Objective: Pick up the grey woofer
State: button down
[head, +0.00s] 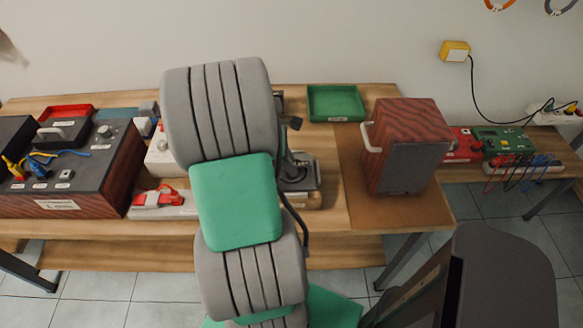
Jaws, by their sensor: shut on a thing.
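A box with red-brown wood-grain sides and a dark grey front (405,145) stands on the brown board at the table's right end. It has a pale handle on its left side and is the closest match I see to the grey woofer, though I cannot be sure. My grey and green arm rises over the middle of the table, to the left of this box and apart from it in the picture. The arm's own links hide its end, so I cannot make out my gripper or anything in it. Dark parts show just right of the arm, but I cannot tell what they are.
A green tray (336,102) lies at the back. A wood-sided control box (95,170) and a red tray (68,112) are at the left. Circuit boards with wires (500,140) lie on the right table. A dark grey rounded shape (505,275) fills the lower right.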

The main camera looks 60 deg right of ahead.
jog(key=w+a+r+p, duration=0.1)
jog(key=w+a+r, duration=0.5)
jog(key=a+r, duration=0.6)
jog(key=shift+a+p, duration=0.3)
jog(key=shift+a, duration=0.05)
